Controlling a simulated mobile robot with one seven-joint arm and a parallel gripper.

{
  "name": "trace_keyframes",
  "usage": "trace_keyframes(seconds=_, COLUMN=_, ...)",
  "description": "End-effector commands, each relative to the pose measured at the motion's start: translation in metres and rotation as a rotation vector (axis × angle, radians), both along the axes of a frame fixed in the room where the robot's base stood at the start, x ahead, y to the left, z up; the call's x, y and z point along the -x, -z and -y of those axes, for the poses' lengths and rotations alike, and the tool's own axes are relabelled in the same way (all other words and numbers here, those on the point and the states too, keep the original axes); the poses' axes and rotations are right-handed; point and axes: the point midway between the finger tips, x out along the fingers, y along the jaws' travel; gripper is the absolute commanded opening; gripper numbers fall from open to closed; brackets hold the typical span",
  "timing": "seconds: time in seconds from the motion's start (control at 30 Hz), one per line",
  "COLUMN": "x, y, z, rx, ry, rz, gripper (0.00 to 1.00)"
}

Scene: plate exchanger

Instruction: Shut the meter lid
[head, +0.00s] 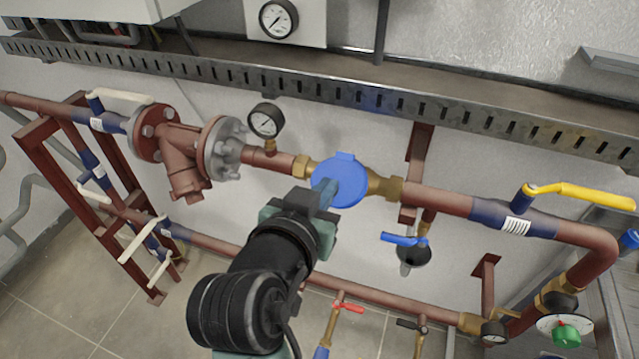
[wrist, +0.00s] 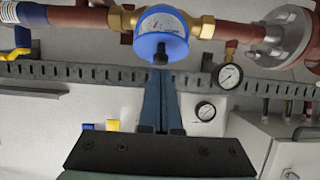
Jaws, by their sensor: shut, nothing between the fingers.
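The blue round meter (head: 346,172) sits on the pipe between brass fittings. In the head view its front is a plain blue disc with a small tab at the top, and no dial shows. In the wrist view the meter (wrist: 160,43) shows a pale dial face inside a blue rim. The lid's exact angle cannot be told. My gripper (head: 328,197) is in front of the disc's lower left part. In the wrist view my gripper (wrist: 160,82) has its fingers together and empty, pointing at the meter. Whether they touch it is unclear.
A black pressure gauge (head: 266,121) stands left of the meter. A yellow-handled valve (head: 580,195) is to the right, and a blue-handled valve (head: 404,240) is below right. A slotted metal rail (head: 300,90) runs behind and above the pipe.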

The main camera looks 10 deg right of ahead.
Motion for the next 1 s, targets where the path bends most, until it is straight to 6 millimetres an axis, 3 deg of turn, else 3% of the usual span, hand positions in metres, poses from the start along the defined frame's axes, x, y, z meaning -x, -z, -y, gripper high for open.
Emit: trace_keyframes(seconds=1.0, x=0.0, y=0.016, z=0.0, rx=0.042, ry=0.0, rz=0.071, gripper=0.0)
